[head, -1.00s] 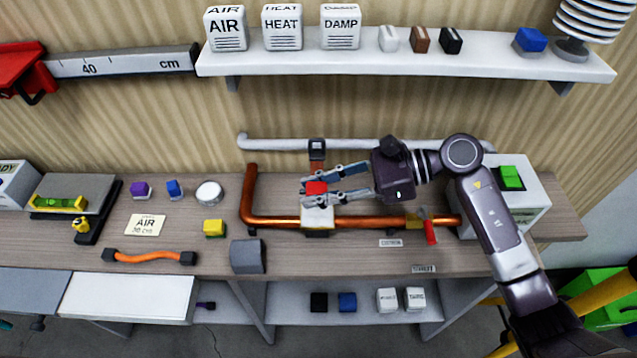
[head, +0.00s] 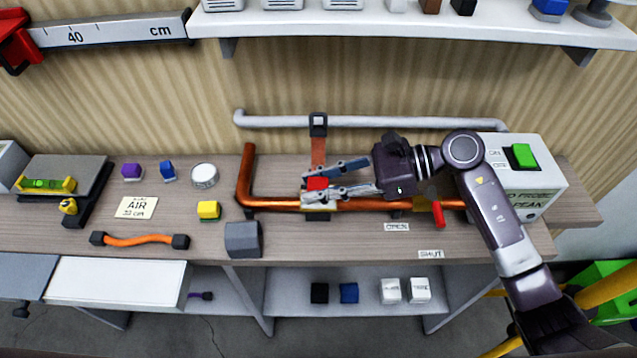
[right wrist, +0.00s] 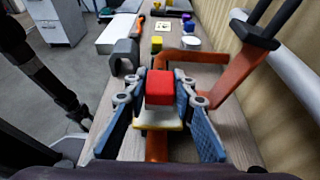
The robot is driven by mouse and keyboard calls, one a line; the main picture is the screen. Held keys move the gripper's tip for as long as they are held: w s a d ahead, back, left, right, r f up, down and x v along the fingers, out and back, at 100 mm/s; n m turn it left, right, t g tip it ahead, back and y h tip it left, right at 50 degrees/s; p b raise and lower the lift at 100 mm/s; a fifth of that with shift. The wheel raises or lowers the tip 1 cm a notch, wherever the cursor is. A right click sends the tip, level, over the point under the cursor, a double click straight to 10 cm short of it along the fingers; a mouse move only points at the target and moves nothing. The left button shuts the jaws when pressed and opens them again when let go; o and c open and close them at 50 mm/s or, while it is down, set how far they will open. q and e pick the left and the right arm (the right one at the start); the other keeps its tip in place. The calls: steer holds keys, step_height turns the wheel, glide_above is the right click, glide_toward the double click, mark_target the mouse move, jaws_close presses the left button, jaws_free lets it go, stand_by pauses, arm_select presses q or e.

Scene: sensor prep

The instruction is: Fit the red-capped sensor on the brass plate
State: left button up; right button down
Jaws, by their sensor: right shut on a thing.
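The red-capped sensor (head: 317,183) is between the fingers of my right gripper (head: 332,180), which is shut on it. Its red cap (right wrist: 159,87) faces up in the right wrist view, and its lower body is mostly hidden by the fingers. The brass plate (head: 322,204) is on the copper pipe, directly below the sensor. The plate's pale yellow edge (right wrist: 158,125) shows under the cap in the right wrist view. I cannot tell whether the sensor touches the plate. My left gripper is not in view.
The copper pipe (head: 280,202) runs along the bench. An orange strap (head: 318,150) with a black buckle rises just behind the sensor. A red valve handle (head: 438,214) is to the right. A grey block (head: 243,240) and yellow block (head: 208,210) stand left of the plate.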

steer(key=shift+b, duration=0.85)
stand_by(1.0)
steer(key=shift+f+b, duration=0.6)
steer(key=shift+b, duration=0.1)
stand_by(0.7)
steer(key=c, duration=1.5)
jaws_free()
steer(key=shift+c, duration=0.2)
steer(key=o, duration=0.5)
steer(key=shift+c, duration=0.2)
steer(key=shift+r, duration=0.1)
steer(key=shift+r+p, duration=1.4)
steer(key=shift+r, duration=2.05)
